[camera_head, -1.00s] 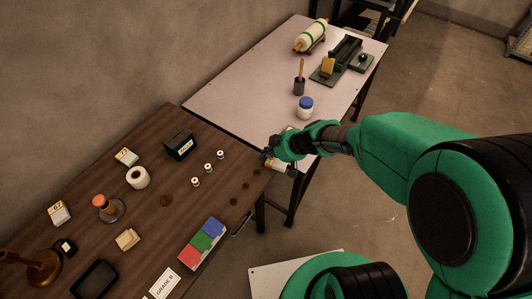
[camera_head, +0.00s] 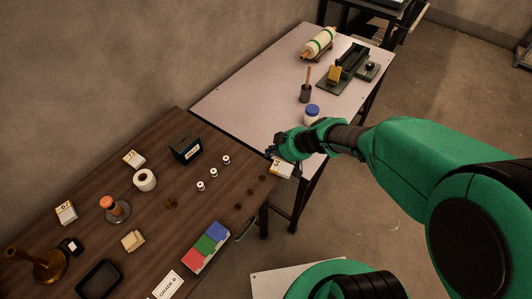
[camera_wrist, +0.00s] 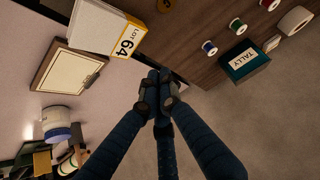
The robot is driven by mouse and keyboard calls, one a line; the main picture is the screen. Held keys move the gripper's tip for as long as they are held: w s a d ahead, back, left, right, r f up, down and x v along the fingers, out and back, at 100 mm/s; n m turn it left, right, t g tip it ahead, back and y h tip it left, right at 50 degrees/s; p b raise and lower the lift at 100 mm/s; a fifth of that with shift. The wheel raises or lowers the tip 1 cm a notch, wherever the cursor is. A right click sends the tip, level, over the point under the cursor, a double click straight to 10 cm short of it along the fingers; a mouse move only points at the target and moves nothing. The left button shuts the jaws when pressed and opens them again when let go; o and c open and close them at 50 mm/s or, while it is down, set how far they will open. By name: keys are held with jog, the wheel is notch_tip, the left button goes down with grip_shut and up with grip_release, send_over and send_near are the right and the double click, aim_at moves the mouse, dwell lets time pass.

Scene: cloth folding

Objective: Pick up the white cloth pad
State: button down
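A small cream folded pad (camera_head: 133,240), the likeliest cloth pad, lies on the brown table (camera_head: 165,225) in the head view; its material is too small to tell. It is not seen in the wrist view. My gripper (camera_head: 275,154) is far to its right, near where the brown and pale tables meet. In the wrist view my gripper's fingers (camera_wrist: 158,82) are together with nothing seen between them, above the floor gap beside the tables. A white block with a yellow "LOT 64" label (camera_wrist: 105,27) is near the fingertips; it also shows in the head view (camera_head: 281,169).
Near the pad are a dark tray (camera_head: 99,280), an orange-topped stand (camera_head: 115,209), a tape roll (camera_head: 145,180) and a red-green-blue box (camera_head: 206,246). A dark box (camera_head: 186,148) and small spools stand farther back. The pale table holds a clipboard (camera_wrist: 68,75) and jar (camera_head: 312,115).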

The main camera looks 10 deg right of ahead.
aim_at(277, 166)
jog(key=shift+p+v, duration=0.3)
jog(key=shift+v, duration=1.9)
jog(key=c, duration=1.8)
grip_release()
jog(key=shift+c, duration=0.2)
jog(key=shift+w+d+f+m+g+y+p, duration=0.15)
jog(key=shift+d+f+m+g+y, duration=0.15)
jog(key=shift+d+g, duration=0.2)
jog(key=shift+s+d+f+m+g+y+p, duration=0.1)
jog(key=shift+d+f+m+g+y, duration=0.15)
jog(key=shift+d+m+g+y, duration=0.3)
jog(key=shift+w+d+f+m+g+y+p, duration=0.15)
jog(key=shift+d+f+m+g+y, duration=0.15)
jog(key=shift+d, duration=0.3)
jog(key=d+f+m+g+y, duration=0.1)
jog(key=d+f+m+y, duration=0.2)
jog(key=d, duration=0.4)
jog(key=s+d+f+m+g+y+p, duration=0.1)
jog(key=d+f+m+g+y, duration=0.1)
jog(key=d, duration=0.5)
jog(key=shift+s+d+f+m+y+p, duration=0.15)
jog(key=shift+d+f+m+y+p, duration=0.2)
jog(key=shift+f+m+y, duration=0.85)
jog(key=shift+r+n+y, duration=0.2)
jog(key=shift+n+y, duration=0.05)
jog(key=shift+n, duration=0.1)
